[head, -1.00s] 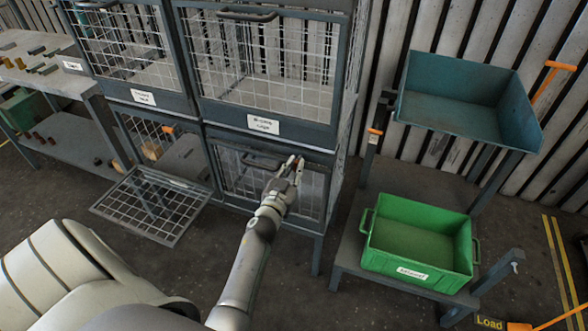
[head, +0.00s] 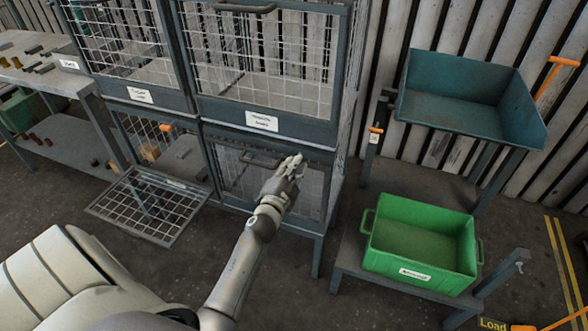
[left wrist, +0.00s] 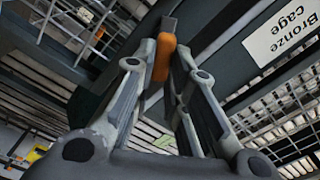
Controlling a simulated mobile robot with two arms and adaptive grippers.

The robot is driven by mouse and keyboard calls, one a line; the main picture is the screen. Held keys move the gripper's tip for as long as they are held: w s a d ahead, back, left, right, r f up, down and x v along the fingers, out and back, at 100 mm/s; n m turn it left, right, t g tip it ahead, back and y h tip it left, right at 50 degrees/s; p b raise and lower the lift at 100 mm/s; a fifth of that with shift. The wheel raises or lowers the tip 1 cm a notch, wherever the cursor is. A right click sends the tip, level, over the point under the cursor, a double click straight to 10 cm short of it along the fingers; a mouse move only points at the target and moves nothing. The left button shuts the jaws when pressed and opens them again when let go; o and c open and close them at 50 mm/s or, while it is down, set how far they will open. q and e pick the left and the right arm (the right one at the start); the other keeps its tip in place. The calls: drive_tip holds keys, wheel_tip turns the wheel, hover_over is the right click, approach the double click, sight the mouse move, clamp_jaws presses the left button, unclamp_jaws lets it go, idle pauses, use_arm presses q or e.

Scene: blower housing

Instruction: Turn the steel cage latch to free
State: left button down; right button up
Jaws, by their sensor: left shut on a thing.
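My left gripper (head: 294,164) is at the top right of the lower right cage door (head: 238,181), a shut mesh door with a dark bar handle. In the left wrist view, its fingers are shut on an orange latch handle (left wrist: 164,58), which stands between the fingertips. The gripper hides this latch in the head view. A label reading "Bronze cage" (left wrist: 281,33) is close by in the left wrist view; in the head view the label (head: 262,121) is on the frame above this door. My right gripper is not in view.
The lower left cage door (head: 150,205) hangs open, low and forward. An orange latch (head: 165,128) shows at its opening. A green bin (head: 420,240) and teal tray (head: 455,105) stand on the right. A shelved bench (head: 60,80) is at left.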

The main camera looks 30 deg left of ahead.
use_arm(q)
drive_tip(key=m+b, duration=0.1)
drive_tip(key=m, duration=0.5)
drive_tip(key=shift+b, duration=0.3)
idle(0.4)
drive_tip(key=c, duration=1.4)
unclamp_jaws()
drive_tip(key=shift+c, duration=0.2)
drive_tip(key=v, duration=1.2)
